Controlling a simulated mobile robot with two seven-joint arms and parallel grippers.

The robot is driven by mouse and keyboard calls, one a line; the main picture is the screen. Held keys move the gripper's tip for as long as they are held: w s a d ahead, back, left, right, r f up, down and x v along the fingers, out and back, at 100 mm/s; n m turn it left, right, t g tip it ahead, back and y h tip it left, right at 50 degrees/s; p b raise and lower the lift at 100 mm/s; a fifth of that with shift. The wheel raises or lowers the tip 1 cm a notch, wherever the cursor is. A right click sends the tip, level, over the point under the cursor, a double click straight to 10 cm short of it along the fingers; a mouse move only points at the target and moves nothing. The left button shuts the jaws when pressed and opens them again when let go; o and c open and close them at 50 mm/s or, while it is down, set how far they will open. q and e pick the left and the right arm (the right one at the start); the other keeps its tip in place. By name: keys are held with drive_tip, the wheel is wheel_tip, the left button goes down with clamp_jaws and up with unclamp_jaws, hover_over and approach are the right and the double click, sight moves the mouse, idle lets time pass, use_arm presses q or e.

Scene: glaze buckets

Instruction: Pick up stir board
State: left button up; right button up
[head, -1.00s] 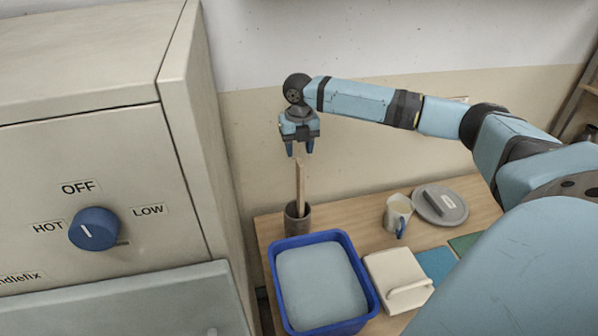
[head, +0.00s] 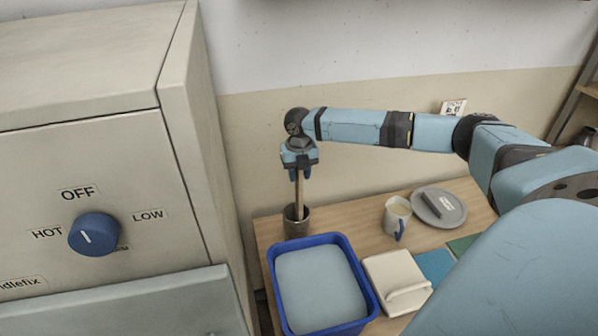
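The stir board (head: 299,198) is a thin wooden stick standing nearly upright in a dark cup (head: 297,221) at the back left of the table. My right gripper (head: 300,175) points down from above, with its fingers at the top of the board. The fingers look close around the board's upper end, but I cannot tell whether they grip it. The lower end of the board is hidden in the cup. My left gripper is not in view.
A blue bucket (head: 345,243) of pale glaze stands in front of the cup. A lidded cream box (head: 397,281), a mug (head: 397,217) and a grey round plate (head: 455,221) are to its right. A large cabinet (head: 110,190) with a blue knob borders the left.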

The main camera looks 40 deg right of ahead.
clamp_jaws()
drive_tip(key=shift+r, duration=0.1)
wheel_tip(320, 180, up, 20)
drive_tip(key=p, duration=0.2)
idle(0.6)
drive_tip(key=shift+r, duration=0.1)
